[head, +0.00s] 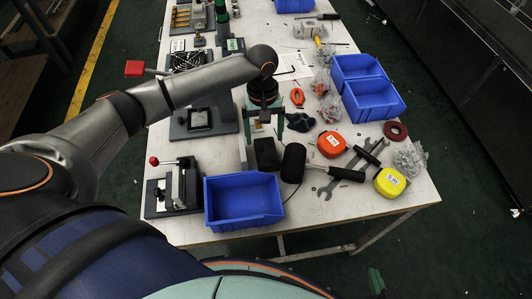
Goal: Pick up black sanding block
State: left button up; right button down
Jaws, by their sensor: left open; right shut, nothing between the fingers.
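A black block (267,155), which looks like the sanding block, lies on the white table just behind the blue bin and left of a black mallet head. My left gripper (265,127) points down from the end of my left arm, above and just behind the block. Its fingers are open, with the block apparently not between them. The small size of the fingers hides whether they touch the block. My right gripper does not show in the view.
A blue bin (225,222) stands close in front of the block. A black mallet (293,163) lies close to its right. An orange tape measure (331,145), a yellow one (389,182) and wrenches lie further right. A toggle-clamp fixture (160,195) stands at left.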

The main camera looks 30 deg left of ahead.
aim_at(266, 151)
pick_arm(q)
jog(key=f, duration=0.5)
jog(key=shift+s+d, duration=0.35)
jog(key=shift+d, duration=0.05)
jog(key=shift+c, duration=0.2)
jog(key=c, duration=1.2)
jog(key=shift+o, duration=0.2)
jog(key=shift+r, duration=0.1)
